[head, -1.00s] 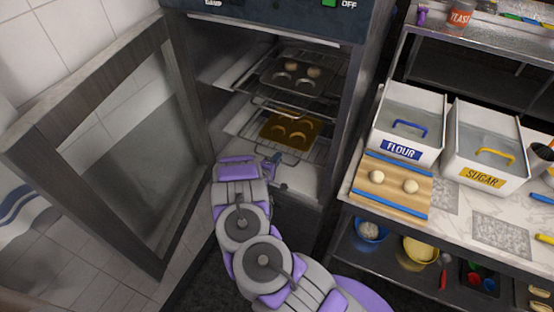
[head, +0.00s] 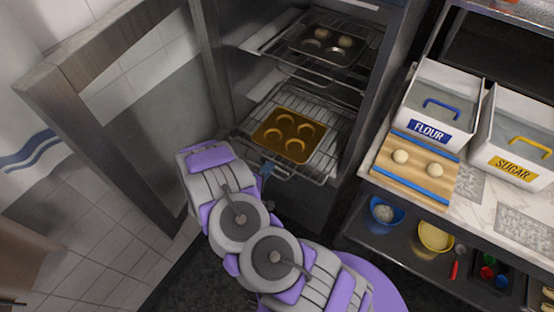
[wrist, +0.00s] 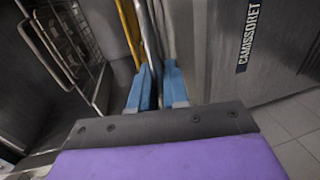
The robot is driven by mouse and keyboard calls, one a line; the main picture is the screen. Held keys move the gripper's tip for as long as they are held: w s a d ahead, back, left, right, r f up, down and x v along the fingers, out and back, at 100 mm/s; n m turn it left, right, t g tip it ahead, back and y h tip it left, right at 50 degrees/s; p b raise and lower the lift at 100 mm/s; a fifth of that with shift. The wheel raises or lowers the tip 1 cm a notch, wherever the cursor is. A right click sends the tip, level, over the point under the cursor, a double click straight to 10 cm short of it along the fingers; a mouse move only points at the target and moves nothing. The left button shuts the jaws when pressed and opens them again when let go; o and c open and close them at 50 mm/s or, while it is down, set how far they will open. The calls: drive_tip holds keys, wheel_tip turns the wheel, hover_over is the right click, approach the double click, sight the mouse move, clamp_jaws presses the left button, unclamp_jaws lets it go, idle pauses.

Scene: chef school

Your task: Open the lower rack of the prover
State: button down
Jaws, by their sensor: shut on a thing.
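The prover (head: 384,110) stands with its door (head: 110,140) swung wide open to the left. Its lower rack (head: 331,150) is a wire shelf that sticks out past the front opening. A bronze muffin tray (head: 266,140) with several empty-looking cups lies on it. My gripper (head: 266,171) is at the rack's front edge, its blue fingers partly hidden by my arm. In the wrist view the blue fingers (wrist: 158,88) are closed around the rack's metal front wire (wrist: 149,45), with the yellowish tray edge (wrist: 130,30) just beyond.
The upper rack (head: 352,78) sits inside and holds a dark tray (head: 308,45) with dough balls. To the right, a counter holds a flour bin (head: 424,130), a sugar bin (head: 500,160) and a board (head: 430,190) with two dough balls. Floor between door and prover is clear.

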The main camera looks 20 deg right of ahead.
drive_tip(key=shift+s+a, duration=0.4)
drive_tip(key=shift+a, duration=0.3)
drive_tip(key=shift+s+a, duration=0.35)
drive_tip(key=shift+a, duration=0.35)
drive_tip(key=c, duration=1.3)
unclamp_jaws()
drive_tip(key=shift+w+a, duration=0.1)
drive_tip(key=shift+a, duration=0.1)
drive_tip(key=v, duration=1.7)
drive_tip(key=shift+a, duration=0.25)
